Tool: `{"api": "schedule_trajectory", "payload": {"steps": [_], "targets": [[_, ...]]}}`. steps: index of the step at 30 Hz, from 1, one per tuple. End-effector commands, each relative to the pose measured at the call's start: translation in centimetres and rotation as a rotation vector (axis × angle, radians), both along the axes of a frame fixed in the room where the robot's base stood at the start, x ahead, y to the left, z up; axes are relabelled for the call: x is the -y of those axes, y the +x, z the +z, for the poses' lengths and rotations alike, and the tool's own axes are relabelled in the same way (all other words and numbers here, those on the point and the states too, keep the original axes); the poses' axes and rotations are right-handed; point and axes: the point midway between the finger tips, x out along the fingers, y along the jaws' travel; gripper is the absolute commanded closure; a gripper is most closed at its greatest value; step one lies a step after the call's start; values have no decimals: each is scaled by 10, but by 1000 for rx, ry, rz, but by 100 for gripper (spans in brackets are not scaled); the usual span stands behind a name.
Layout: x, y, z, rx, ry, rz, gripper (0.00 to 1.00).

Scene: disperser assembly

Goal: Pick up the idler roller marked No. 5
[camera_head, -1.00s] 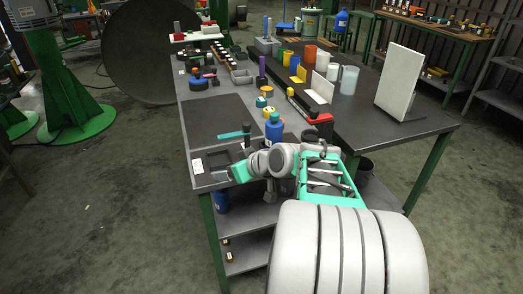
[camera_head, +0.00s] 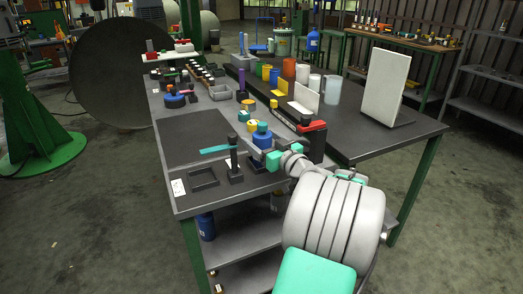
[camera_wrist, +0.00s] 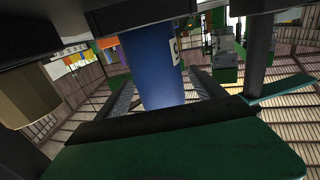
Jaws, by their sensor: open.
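Several small pale-topped parts (camera_head: 202,74) stand in a row at the back left of the bench (camera_head: 178,204).
A dark upright post (camera_head: 234,160) on a square base stands left of my gripper, close to an empty square tray (camera_head: 203,178). A red-and-black box (camera_head: 312,138) stands right. A white panel (camera_head: 386,88) stands farther right.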

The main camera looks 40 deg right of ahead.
Motion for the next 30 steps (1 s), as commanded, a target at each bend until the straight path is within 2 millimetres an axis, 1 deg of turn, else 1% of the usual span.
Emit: {"api": "schedule_trajectory", "payload": {"steps": [5,6,30], "targets": [[0,1,0,0,0,1,21],[0,2,0,0,0,1,23],[-1,2,0,-1,0,3,88]]}}
